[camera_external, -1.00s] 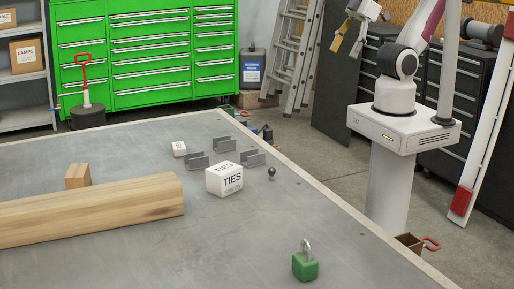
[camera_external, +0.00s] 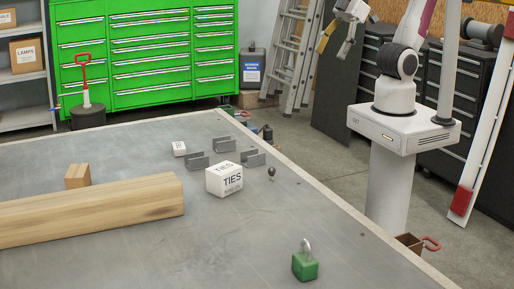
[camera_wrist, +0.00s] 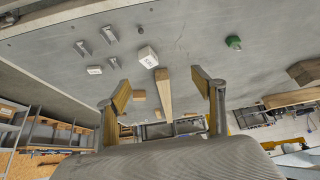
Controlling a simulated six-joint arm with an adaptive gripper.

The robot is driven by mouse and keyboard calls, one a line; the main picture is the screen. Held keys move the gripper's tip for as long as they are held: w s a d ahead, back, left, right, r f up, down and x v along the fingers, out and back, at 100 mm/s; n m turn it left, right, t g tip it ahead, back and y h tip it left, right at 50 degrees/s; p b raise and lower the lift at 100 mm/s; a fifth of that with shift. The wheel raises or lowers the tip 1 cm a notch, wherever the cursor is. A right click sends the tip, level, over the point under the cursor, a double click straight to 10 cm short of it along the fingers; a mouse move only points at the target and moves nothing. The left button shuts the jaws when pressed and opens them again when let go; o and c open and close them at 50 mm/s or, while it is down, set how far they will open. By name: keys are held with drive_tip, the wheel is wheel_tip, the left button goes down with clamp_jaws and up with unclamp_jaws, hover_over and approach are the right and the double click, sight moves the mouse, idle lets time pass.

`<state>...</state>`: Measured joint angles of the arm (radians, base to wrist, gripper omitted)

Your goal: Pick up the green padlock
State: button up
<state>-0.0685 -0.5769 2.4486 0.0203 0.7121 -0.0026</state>
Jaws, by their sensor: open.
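The green padlock (camera_external: 305,265) stands upright on the grey table near its front right part, its metal shackle upward. It also shows in the wrist view (camera_wrist: 233,42), at the upper right. My gripper (camera_external: 336,40) hangs high at the top of the external view, beyond the table's far right edge and well away from the padlock. In the wrist view my gripper (camera_wrist: 160,88) has its two fingers wide apart with nothing held between them.
On the grey table (camera_external: 240,250) are a long wooden beam (camera_external: 90,212), a small wood block (camera_external: 77,176), a white TIES box (camera_external: 224,179), a smaller white box (camera_external: 179,148), grey brackets (camera_external: 197,161) and a dark knob (camera_external: 272,172). The table around the padlock is clear.

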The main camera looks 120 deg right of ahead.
drive_tip(key=w+a+f+n+t+y, duration=0.15)
drive_tip(key=w+a+f, duration=0.35)
drive_tip(key=w+a, duration=0.65)
drive_tip(key=w+a+f+n+t+y, duration=0.15)
drive_tip(key=w+a+f, duration=0.35)
drive_tip(key=w+a, duration=0.65)
drive_tip(key=n+t+y, duration=0.2)
drive_tip(key=y, duration=0.1)
approach(306, 258)
drive_tip(key=shift+w+d, duration=0.15)
drive_tip(key=shift+w, duration=0.15)
drive_tip(key=shift+s+a+f, duration=0.25)
drive_tip(key=shift+f, duration=0.2)
drive_tip(key=shift+x, duration=1.3)
drive_tip(key=shift+w+r, duration=0.1)
